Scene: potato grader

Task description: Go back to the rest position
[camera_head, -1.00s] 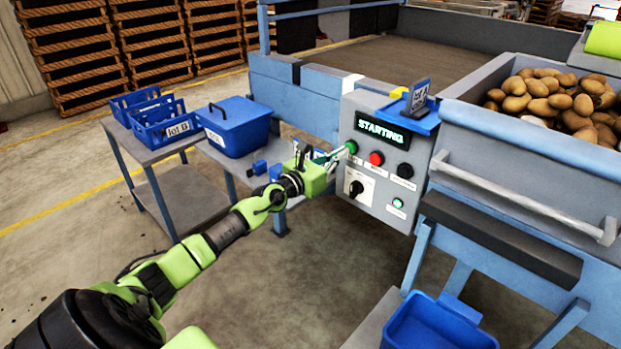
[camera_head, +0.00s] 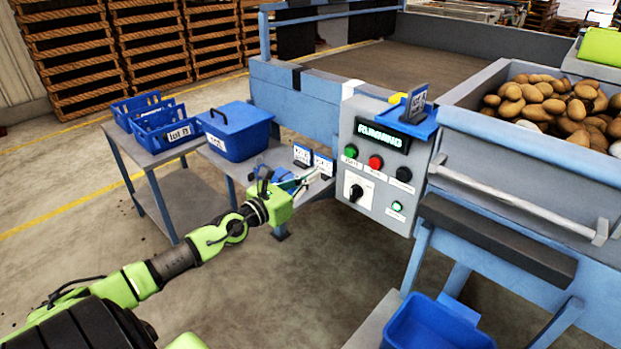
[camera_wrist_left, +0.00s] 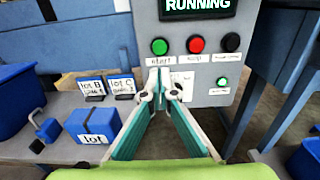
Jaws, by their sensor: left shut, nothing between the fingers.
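My left gripper (camera_head: 312,176) is in front of and to the left of the grey control panel (camera_head: 372,205), apart from it. In the left wrist view its fingers (camera_wrist_left: 159,78) meet at the tips with nothing between them. The panel's display (camera_head: 382,135) reads RUNNING. Below it are a green button (camera_head: 351,151), a red button (camera_head: 376,161) and a black button (camera_head: 404,173). A black rotary knob (camera_head: 356,192) and a lit green button (camera_head: 397,206) sit lower. My right gripper is not in view.
A low table behind my left gripper holds a lidded blue box (camera_head: 236,128) and lot cards (camera_head: 302,155). Blue lot crates (camera_head: 166,130) stand on a table further left. A potato hopper (camera_head: 500,120) is at the right. A blue bin (camera_head: 432,325) stands below. Open floor (camera_head: 80,220) lies left.

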